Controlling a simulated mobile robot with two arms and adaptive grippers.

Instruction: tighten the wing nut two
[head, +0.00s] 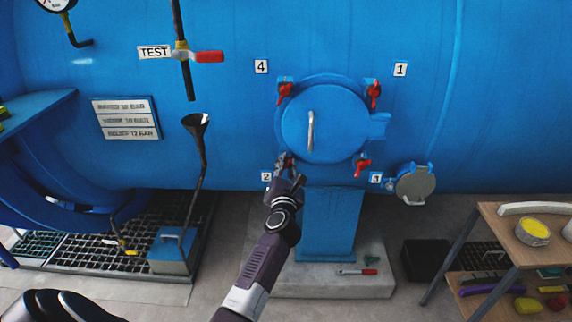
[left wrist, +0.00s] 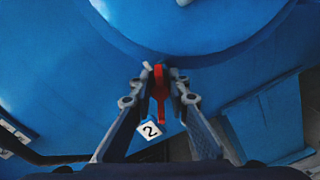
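The round blue autoclave door (head: 323,123) is closed, with a red wing nut at each of its corners. Wing nut two (head: 289,166) is at the lower left, beside label 2 (head: 267,177), partly hidden by my left gripper (head: 288,170). In the left wrist view, the red wing nut (left wrist: 159,88) stands lengthwise between the two fingers of my left gripper (left wrist: 162,78). The fingers are apart on either side of it, with a narrow gap visible. Label 2 (left wrist: 151,130) shows below the nut. My right gripper is not in view.
The other red wing nuts are at upper left (head: 285,90), upper right (head: 374,91) and lower right (head: 362,166). A blue pedestal (head: 329,225) stands below the door. A wooden shelf table (head: 510,240) is at right, a floor grate (head: 80,235) at left.

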